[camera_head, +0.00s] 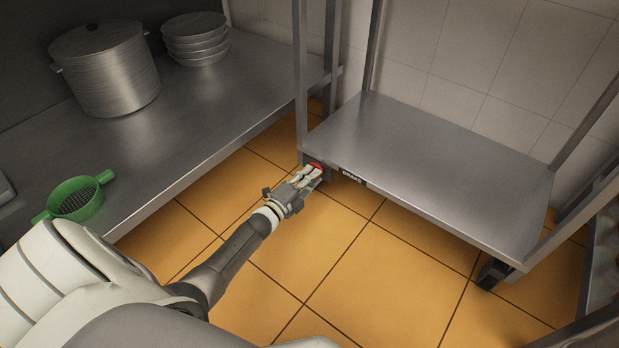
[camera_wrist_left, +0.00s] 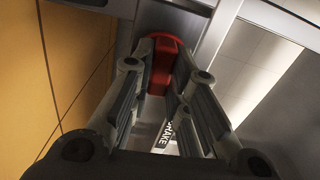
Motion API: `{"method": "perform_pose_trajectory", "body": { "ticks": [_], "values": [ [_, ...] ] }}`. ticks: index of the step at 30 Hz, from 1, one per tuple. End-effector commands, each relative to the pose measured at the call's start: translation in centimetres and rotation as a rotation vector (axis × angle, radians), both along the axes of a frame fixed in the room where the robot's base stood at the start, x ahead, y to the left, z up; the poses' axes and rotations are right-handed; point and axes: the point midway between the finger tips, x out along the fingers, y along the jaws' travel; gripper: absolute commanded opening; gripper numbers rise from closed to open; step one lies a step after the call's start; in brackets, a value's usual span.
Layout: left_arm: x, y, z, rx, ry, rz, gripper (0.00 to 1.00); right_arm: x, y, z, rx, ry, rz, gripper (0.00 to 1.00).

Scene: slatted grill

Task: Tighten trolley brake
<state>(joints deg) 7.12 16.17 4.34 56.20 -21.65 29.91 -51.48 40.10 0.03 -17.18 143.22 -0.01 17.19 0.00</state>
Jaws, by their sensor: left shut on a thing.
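The steel trolley (camera_head: 430,170) stands against the tiled wall at the right, with a dark label reading "BRAKE" (camera_head: 352,177) on its front edge. A red brake knob (camera_head: 316,167) sits at its front left corner; it also shows in the left wrist view (camera_wrist_left: 164,62). My left gripper (camera_head: 311,174) is at this corner. In the left wrist view its fingers (camera_wrist_left: 165,85) lie on either side of the red knob's bar, shut on it. The fingers partly hide the knob. My right gripper is not in view.
A steel counter (camera_head: 190,135) runs along the left, holding a large pot (camera_head: 108,70), a stack of bowls (camera_head: 196,40) and a green sieve (camera_head: 77,199). A dark caster (camera_head: 492,274) is under the trolley's front right corner. The orange tiled floor (camera_head: 380,265) in front is clear.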

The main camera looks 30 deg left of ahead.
Motion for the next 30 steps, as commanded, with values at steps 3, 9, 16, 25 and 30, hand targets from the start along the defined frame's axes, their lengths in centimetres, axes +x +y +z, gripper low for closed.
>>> {"method": "perform_pose_trajectory", "body": {
  "ticks": [3,9,16,25,30],
  "values": [
    [0.02,-0.09,-0.06,0.029,-0.002,-0.001,0.00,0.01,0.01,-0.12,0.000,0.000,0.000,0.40],
    [0.02,-0.10,-0.04,0.049,-0.004,-0.001,0.00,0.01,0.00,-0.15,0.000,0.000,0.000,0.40],
    [0.03,-0.11,-0.03,0.050,-0.004,-0.001,0.00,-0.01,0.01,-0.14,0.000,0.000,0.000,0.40],
    [0.02,-0.08,-0.03,0.049,-0.004,-0.001,0.38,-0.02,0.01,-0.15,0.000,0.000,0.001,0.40],
    [0.02,-0.04,-0.03,0.049,-0.004,0.000,0.38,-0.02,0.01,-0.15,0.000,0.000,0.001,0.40]
  ]
}}
